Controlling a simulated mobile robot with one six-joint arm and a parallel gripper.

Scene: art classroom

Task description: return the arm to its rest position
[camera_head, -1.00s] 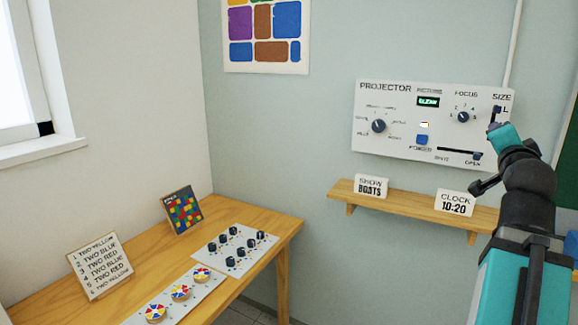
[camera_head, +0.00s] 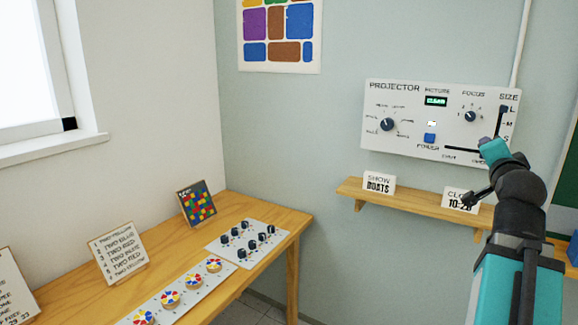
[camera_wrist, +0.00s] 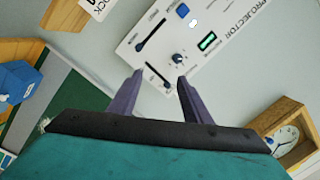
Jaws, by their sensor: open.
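My arm (camera_head: 520,210) reaches up from the lower right in the head view, in front of the wall by the projector panel (camera_head: 405,145). My gripper's tip shows as a small purple part near the panel's lower right corner. In the wrist view my gripper (camera_wrist: 155,78) has two purple fingers standing apart with nothing between them. The projector panel also shows beyond the fingers in the wrist view (camera_wrist: 205,25), with its knob, sliders and green display. A gap between the fingers and the panel cannot be judged exactly.
A wooden shelf (camera_head: 415,205) below the panel holds a "SHOW BOATS" card (camera_head: 379,185) and a clock card (camera_head: 460,200), partly hidden by my arm. A wooden table (camera_head: 245,210) at left bears cards and knob plates. A wooden-framed clock (camera_wrist: 285,135) is at right in the wrist view.

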